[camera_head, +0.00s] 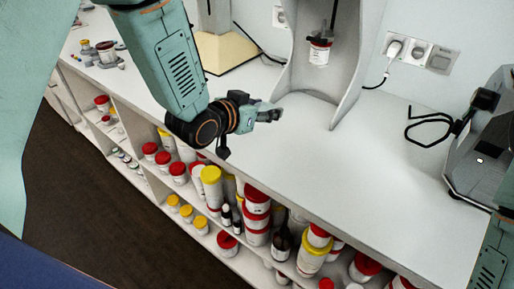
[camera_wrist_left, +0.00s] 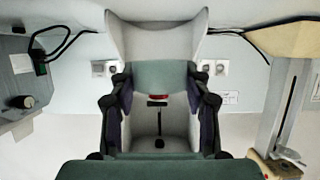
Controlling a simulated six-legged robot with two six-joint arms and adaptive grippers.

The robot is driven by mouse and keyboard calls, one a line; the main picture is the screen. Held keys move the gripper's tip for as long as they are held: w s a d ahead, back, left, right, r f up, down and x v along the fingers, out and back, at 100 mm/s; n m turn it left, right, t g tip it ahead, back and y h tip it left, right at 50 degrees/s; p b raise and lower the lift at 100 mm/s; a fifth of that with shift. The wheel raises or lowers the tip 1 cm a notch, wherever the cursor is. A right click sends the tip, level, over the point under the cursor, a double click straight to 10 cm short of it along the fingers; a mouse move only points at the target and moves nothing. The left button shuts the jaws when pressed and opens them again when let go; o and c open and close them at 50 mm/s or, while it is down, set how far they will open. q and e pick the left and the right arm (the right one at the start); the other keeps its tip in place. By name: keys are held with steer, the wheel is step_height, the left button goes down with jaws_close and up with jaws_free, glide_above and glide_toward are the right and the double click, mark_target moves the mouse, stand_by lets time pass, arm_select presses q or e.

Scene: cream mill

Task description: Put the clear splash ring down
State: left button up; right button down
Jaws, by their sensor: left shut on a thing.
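My left gripper (camera_head: 268,114) reaches over the white bench from the left, close to its front edge. In the left wrist view its two dark fingers (camera_wrist_left: 160,100) stand on either side of a smooth grey-green band (camera_wrist_left: 160,77), which spans the gap near the fingertips. I take this band to be the clear splash ring, held in the shut gripper; its full outline cannot be made out. In the head view the ring does not show clearly at the gripper. My right gripper is not in view.
Behind the gripper stands a grey mixer housing (camera_head: 352,75), with a red-and-white container (camera_head: 320,51) hanging in it. The bench top (camera_head: 345,165) is clear right of the gripper. A grey device (camera_head: 482,158) stands far right. Lidded jars fill the shelves below.

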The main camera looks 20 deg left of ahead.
arm_select(q)
glide_above(265, 149)
steer(key=f, duration=0.5)
steer(key=shift+d+f+b, duration=0.15)
steer(key=shift+d+b, duration=0.15)
steer(key=shift+d, duration=0.05)
steer(key=f, duration=0.4)
steer(key=shift+w+a, duration=0.1)
steer(key=shift+a, duration=0.25)
steer(key=shift+d+f+b, duration=0.1)
steer(key=shift+f+b, duration=0.2)
steer(key=shift+d, duration=0.1)
steer(key=shift+f, duration=0.1)
steer(key=shift+a+f, duration=0.1)
steer(key=shift+a, duration=0.1)
steer(key=o, duration=1.1)
steer(key=shift+d, duration=0.15)
